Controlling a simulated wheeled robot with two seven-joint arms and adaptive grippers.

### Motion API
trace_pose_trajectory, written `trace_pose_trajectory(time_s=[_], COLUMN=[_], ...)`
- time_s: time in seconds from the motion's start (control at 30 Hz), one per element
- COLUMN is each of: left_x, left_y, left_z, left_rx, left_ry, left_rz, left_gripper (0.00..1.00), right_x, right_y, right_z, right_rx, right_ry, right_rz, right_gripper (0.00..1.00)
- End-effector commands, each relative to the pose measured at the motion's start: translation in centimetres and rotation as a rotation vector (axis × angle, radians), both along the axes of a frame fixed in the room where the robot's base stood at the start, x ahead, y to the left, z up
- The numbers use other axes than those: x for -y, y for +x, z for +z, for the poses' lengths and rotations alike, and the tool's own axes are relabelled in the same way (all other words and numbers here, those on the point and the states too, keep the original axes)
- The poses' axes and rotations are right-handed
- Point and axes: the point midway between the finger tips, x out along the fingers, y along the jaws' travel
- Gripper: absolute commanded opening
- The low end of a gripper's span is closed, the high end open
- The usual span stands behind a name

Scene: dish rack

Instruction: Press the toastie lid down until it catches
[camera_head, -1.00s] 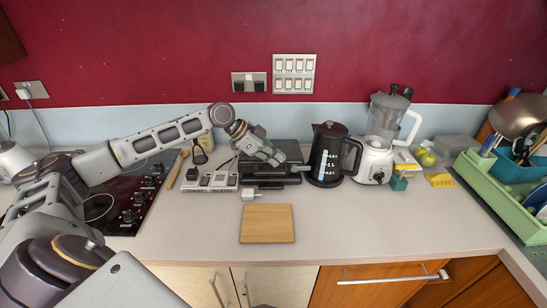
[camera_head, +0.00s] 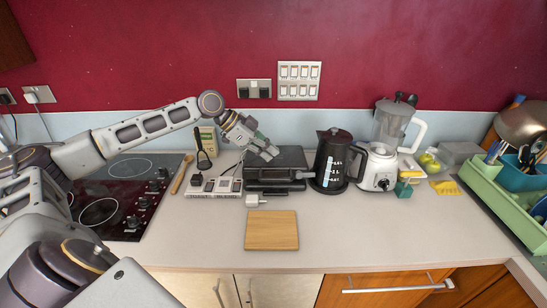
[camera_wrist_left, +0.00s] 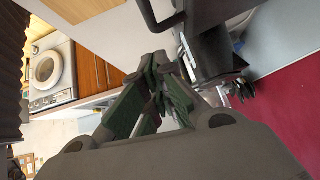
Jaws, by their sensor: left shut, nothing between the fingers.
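The black toastie maker (camera_head: 262,177) sits on the counter behind the wooden board. Its lid (camera_head: 293,158) looks flat and low over the base, but I cannot tell whether the catch is engaged. A handle sticks out at its right front, close to the kettle. My left gripper (camera_head: 270,151) is over the rear left part of the lid, fingers together and empty, and seems to be a little above it. In the left wrist view the green-padded fingers of my left gripper (camera_wrist_left: 160,88) are closed together. My right gripper is not in view.
A dark kettle (camera_head: 329,155) stands just right of the toastie maker, with a blender (camera_head: 377,167) beyond.

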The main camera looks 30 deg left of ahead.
Motion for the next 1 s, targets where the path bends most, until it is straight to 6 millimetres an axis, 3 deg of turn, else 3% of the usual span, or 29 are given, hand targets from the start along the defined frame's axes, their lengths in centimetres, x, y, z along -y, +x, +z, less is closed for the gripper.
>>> trace_pose_trajectory(time_s=[0.53, 1.0], left_x=[-2.2, -2.7], left_y=[-1.4, -1.8], left_z=[2.4, 3.3], left_rx=[0.000, 0.001], left_ry=[0.002, 0.000], left_rz=[0.001, -0.001], left_gripper=[0.00, 0.00], right_x=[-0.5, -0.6], right_y=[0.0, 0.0], right_z=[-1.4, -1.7], right_rx=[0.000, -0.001], right_ry=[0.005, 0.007], right_rz=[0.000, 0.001], right_gripper=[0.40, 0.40])
